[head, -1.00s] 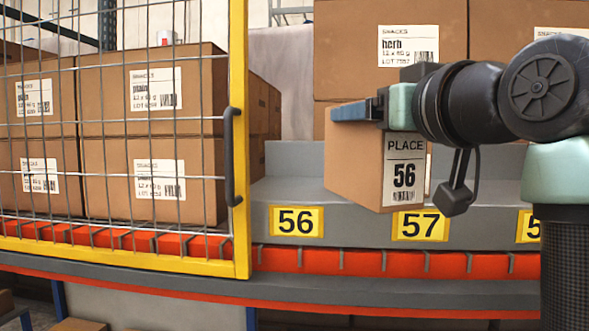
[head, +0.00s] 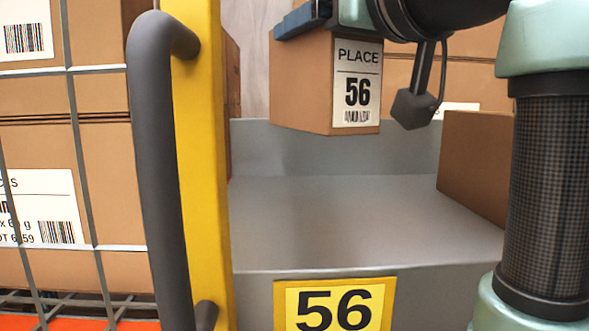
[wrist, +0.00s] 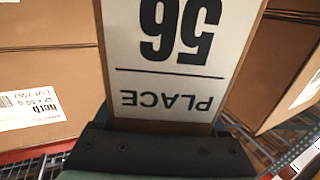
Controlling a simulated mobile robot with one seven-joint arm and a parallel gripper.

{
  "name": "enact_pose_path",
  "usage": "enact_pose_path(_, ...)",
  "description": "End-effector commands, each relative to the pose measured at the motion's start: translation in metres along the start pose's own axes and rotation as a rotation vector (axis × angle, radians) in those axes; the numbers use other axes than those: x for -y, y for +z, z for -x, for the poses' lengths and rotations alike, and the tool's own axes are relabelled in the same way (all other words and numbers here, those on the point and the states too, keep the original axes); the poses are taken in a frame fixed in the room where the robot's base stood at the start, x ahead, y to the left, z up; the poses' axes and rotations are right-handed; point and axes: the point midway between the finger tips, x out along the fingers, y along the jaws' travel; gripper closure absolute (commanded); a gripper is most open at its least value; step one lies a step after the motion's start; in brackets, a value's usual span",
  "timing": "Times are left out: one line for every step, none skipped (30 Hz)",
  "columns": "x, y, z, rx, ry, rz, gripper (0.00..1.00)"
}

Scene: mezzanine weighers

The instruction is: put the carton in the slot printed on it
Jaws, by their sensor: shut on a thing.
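The brown carton (head: 302,85) carries a white label reading PLACE 56. My gripper (head: 305,18) is shut on its top part and holds it upright in the air, above and toward the back of the slot. The slot 56 (head: 330,215) is a grey bay behind a yellow 56 tag (head: 335,305); its floor is bare. In the wrist view the carton (wrist: 180,60) fills the middle, its label upside down, close against my gripper (wrist: 155,150). The fingertips are partly hidden by the carton.
A yellow gate post (head: 203,120) with a dark handle (head: 155,150) stands just left of the slot, with mesh and stacked boxes (head: 40,100) beyond. Another brown carton (head: 480,165) stands at the slot's right. Boxes labelled herb (wrist: 40,100) show in the wrist view.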

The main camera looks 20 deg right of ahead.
Motion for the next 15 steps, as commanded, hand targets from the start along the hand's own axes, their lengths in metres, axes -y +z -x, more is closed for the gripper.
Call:
enact_pose_path(-0.001, 0.004, 0.000, -0.001, 0.001, -0.001, 1.00)
enact_pose_path(-0.001, 0.007, 0.000, -0.001, 0.001, -0.001, 1.00)
enact_pose_path(-0.001, 0.013, 0.000, -0.001, 0.001, -0.001, 1.00)
enact_pose_path(-0.001, 0.018, 0.000, 0.000, 0.001, -0.001, 1.00)
enact_pose_path(0.000, 0.022, 0.000, 0.000, 0.001, -0.001, 1.00)
enact_pose_path(-0.001, 0.028, 0.000, 0.000, 0.001, -0.001, 1.00)
enact_pose_path(-0.001, 0.033, -0.001, 0.001, 0.001, -0.002, 1.00)
enact_pose_path(-0.001, 0.037, 0.000, 0.000, 0.001, -0.001, 1.00)
enact_pose_path(-0.001, 0.042, 0.000, 0.000, 0.001, -0.001, 1.00)
enact_pose_path(0.000, 0.045, 0.000, -0.001, 0.000, -0.001, 1.00)
enact_pose_path(0.000, 0.048, 0.000, -0.002, 0.000, 0.000, 1.00)
enact_pose_path(0.000, 0.052, 0.000, -0.001, 0.000, -0.001, 1.00)
enact_pose_path(0.000, 0.053, 0.000, -0.002, 0.000, 0.000, 1.00)
enact_pose_path(0.000, 0.055, 0.000, -0.002, 0.000, 0.001, 1.00)
enact_pose_path(0.000, 0.057, 0.000, -0.002, 0.000, 0.001, 1.00)
